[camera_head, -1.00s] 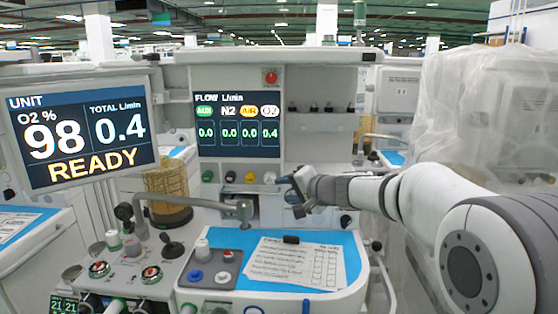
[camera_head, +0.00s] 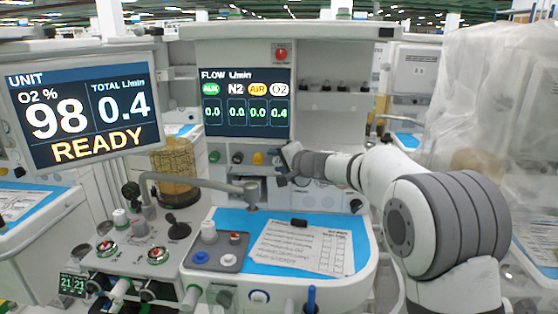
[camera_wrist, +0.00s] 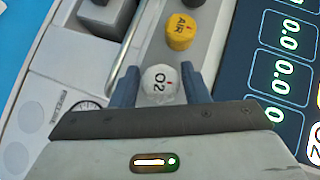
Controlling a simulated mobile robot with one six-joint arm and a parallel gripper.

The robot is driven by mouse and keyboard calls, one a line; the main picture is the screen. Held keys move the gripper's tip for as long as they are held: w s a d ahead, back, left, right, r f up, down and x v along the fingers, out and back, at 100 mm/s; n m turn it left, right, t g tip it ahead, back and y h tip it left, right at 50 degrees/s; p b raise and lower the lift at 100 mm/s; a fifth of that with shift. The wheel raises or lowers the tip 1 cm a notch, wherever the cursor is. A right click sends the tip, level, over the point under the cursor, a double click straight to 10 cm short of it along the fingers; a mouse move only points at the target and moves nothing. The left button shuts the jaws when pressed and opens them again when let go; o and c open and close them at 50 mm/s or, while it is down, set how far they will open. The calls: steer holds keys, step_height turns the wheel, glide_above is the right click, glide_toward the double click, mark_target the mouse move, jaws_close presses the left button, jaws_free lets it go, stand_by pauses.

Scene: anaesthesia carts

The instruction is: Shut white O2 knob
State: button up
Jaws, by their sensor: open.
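In the head view my gripper (camera_head: 284,165) is at the knob row below the flow display and largely hides the white knob. The flow display (camera_head: 243,104) reads 0.4 under O2 and 0.0 in the other columns.
The yellow AIR knob (camera_wrist: 181,30) is close beside the white one. Dark and green knobs (camera_head: 214,156) stand further left. A jointed metal arm (camera_head: 200,183) crosses below the row. A blue worktop with a paper sheet (camera_head: 300,246) lies beneath. The monitor (camera_head: 84,110) reads READY.

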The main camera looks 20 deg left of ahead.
steer(key=c, duration=0.7)
steer(key=b, duration=0.2)
steer(key=shift+f+y+b, duration=0.3)
steer(key=b, duration=0.2)
steer(key=shift+m+b, duration=0.3)
steer(key=shift+b, duration=0.1)
steer(key=y+b, duration=0.1)
steer(key=b, duration=0.2)
steer(key=shift+m+b, duration=0.3)
steer(key=shift+m, duration=0.1)
steer(key=shift+r+t+b, duration=0.3)
steer(key=shift+t+b, duration=0.1)
steer(key=shift+b, duration=0.35)
steer(key=o, duration=0.7)
